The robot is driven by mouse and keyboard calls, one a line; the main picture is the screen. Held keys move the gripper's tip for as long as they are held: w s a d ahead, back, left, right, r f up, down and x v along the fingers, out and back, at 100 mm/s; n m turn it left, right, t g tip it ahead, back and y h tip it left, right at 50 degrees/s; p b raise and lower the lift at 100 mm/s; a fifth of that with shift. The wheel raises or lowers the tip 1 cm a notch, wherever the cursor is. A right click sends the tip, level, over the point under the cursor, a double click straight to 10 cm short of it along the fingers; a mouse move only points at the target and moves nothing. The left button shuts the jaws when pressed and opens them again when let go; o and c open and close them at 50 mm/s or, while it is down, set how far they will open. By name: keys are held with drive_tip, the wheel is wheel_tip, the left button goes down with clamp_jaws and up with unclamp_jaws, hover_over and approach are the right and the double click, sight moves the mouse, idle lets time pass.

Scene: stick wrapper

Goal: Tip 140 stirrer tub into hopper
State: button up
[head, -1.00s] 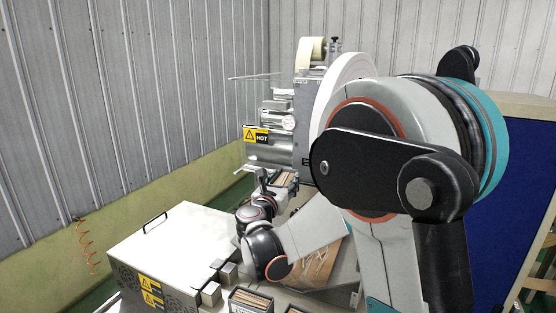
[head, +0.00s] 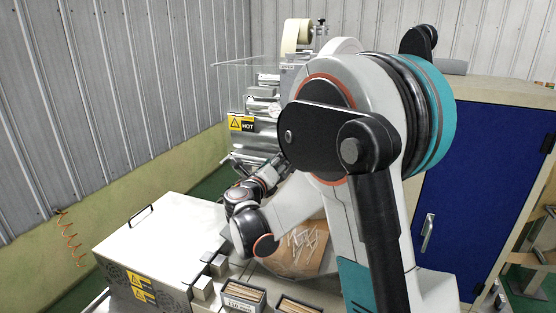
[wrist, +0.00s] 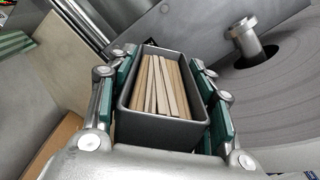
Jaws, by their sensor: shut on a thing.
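In the wrist view, my gripper (wrist: 163,98) is shut on a grey tub (wrist: 160,130), with green finger pads against its left and right sides. The tub is open-topped and filled with flat wooden stirrers (wrist: 157,85) lying lengthwise in it. No number on the tub shows from this side. In the head view, my arm's lower links reach toward the machine (head: 262,115), and my fingers and the held tub cannot be made out there. I cannot clearly pick out the hopper in either view.
Two more stirrer tubs, a labelled one (head: 243,297) and another (head: 298,306), stand at the front. A white-topped box (head: 165,235) stands left, a blue-doored cabinet (head: 455,190) right. A grey disc (wrist: 270,90) lies beside the held tub.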

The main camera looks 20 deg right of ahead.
drive_tip(key=n+p, duration=0.1)
drive_tip(key=n, duration=0.3)
drive_tip(key=n+p, duration=0.1)
drive_tip(key=n, duration=0.1)
drive_tip(key=shift+w+a+f+p, duration=0.1)
drive_tip(key=shift+a+f+p, duration=0.05)
drive_tip(key=shift+f+p, duration=0.15)
drive_tip(key=shift+f+b, duration=0.15)
drive_tip(key=shift+b, duration=0.25)
drive_tip(key=m+b, duration=0.1)
drive_tip(key=m, duration=0.3)
drive_tip(key=m+b, duration=0.1)
drive_tip(key=m, duration=0.1)
drive_tip(key=shift+d+r+b, duration=0.2)
drive_tip(key=shift+r+b, duration=0.1)
drive_tip(key=shift+r, duration=0.1)
drive_tip(key=m+b, duration=0.1)
drive_tip(key=m, duration=0.4)
drive_tip(key=shift+s+d+r+b, duration=0.1)
drive_tip(key=shift+s+d+b, duration=0.05)
drive_tip(key=shift+s+b, duration=0.25)
drive_tip(key=m, duration=0.3)
drive_tip(key=shift+s+d+r+b, duration=0.1)
drive_tip(key=shift+d+r+b, duration=0.05)
drive_tip(key=shift+b, duration=0.2)
